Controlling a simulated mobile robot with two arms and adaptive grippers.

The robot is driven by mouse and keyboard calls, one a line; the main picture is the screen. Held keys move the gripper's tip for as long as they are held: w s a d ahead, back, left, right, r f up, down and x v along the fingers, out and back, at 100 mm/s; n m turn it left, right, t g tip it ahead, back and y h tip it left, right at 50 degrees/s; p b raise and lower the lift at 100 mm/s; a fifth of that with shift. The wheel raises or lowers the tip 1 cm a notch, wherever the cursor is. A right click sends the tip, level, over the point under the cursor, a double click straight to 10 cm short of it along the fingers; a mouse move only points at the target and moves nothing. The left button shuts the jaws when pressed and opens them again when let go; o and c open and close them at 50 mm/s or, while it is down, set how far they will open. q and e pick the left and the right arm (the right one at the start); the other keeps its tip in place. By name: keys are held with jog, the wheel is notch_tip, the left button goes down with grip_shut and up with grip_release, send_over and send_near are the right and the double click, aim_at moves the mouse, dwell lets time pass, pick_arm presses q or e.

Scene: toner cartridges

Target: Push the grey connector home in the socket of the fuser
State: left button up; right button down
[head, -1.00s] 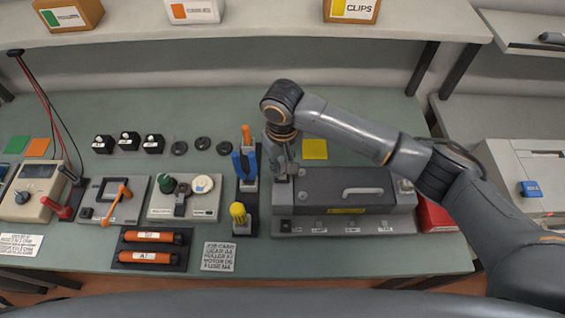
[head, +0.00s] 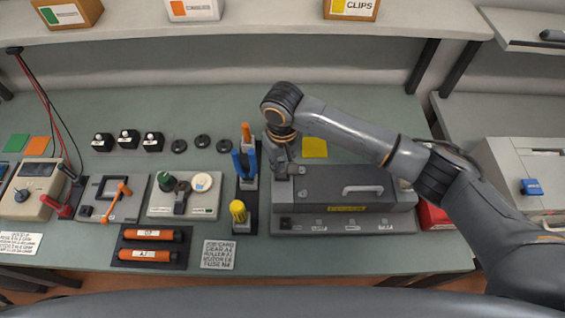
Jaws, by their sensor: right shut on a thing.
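The fuser (head: 340,190) is a long dark grey unit with a pale handle on top, on a grey base with small labels along its front. My right gripper (head: 284,170) is at the fuser's left end, pointing down. It is shut on a small grey piece, apparently the grey connector (head: 293,169), low against the fuser's top left corner. The fingers and wrist hide most of the connector and the socket, so I cannot tell how deep it sits. My left gripper is out of view.
A tool holder (head: 246,195) with blue-handled pliers stands just left of my right gripper. A yellow square (head: 314,147) lies behind the fuser, and a red box (head: 434,217) is at its right. The table's front right is clear.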

jog(key=shift+f, duration=0.25)
jog(key=c, duration=1.1)
grip_release()
notch_tip(320, 180, up, 12)
jog(key=shift+s, duration=0.1)
